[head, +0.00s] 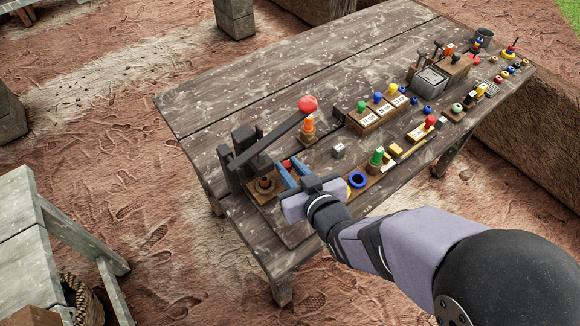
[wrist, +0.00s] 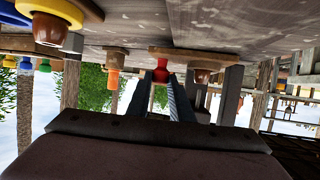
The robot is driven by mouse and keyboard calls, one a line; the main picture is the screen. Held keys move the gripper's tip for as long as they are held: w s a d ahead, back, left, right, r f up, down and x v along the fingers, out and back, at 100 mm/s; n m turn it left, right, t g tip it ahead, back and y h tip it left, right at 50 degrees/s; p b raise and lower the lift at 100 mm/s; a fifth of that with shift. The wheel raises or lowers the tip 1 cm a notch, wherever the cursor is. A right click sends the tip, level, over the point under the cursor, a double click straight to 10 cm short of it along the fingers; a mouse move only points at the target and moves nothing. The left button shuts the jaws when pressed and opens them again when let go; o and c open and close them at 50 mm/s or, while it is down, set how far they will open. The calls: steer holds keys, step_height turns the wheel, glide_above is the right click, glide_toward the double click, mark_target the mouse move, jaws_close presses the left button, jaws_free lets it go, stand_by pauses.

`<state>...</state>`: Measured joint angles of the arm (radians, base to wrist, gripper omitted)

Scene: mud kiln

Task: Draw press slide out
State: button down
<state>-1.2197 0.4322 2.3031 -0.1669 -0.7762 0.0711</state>
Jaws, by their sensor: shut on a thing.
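The dark press (head: 238,160) stands at the near left corner of the table. Its long lever slopes up to the right and ends in a red ball (head: 308,104). Low at its foot is a wooden slide (head: 256,190) bearing a brown round piece (head: 265,184). My gripper (head: 284,175) is level, low over the table beside the press, with blue fingers. It is shut on a small red knob (head: 287,164) at the slide. In the wrist view, which is upside down, the red knob (wrist: 160,72) sits between the fingertips (wrist: 161,85).
An orange cone-shaped piece (head: 308,127) stands beneath the lever's ball. A grey cube (head: 338,151), a blue ring (head: 357,180) and a green-topped piece (head: 377,157) lie right of my gripper. A wooden block with coloured knobs (head: 377,114) is farther back. The table's back left is clear.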

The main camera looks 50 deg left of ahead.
steer(key=d+p, duration=0.1)
steer(key=d, duration=0.6)
steer(key=shift+d, duration=0.35)
steer(key=c, duration=1.6)
jaws_free()
steer(key=shift+o, duration=0.2)
steer(key=shift+r, duration=0.15)
step_height(320, 180, up, 10)
steer(key=p, duration=0.9)
